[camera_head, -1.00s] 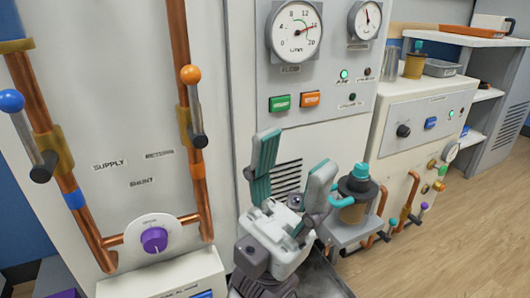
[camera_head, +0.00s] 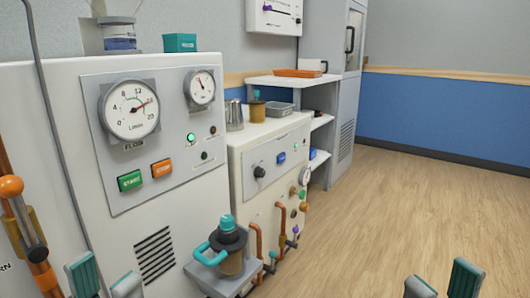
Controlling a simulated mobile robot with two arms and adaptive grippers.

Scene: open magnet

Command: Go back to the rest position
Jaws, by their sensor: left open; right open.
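My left gripper (camera_head: 104,272) shows at the bottom left of the head view. Its two teal-padded fingertips are apart, with nothing between them, in front of the white machine cabinet (camera_head: 60,130). My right gripper (camera_head: 442,276) shows at the bottom right, open and empty, over the wooden floor. Only the finger ends of both grippers are in view; their palms and arms are cut off by the lower edge.
A dark pot with a teal lid and handle (camera_head: 228,236) stands on a small grey shelf (camera_head: 222,284) jutting from the cabinet. An orange-knobbed lever (camera_head: 12,188) is at the far left. Beyond are a second cabinet (camera_head: 245,160) and white shelves (camera_head: 290,82). Floor at right (camera_head: 400,200) is clear.

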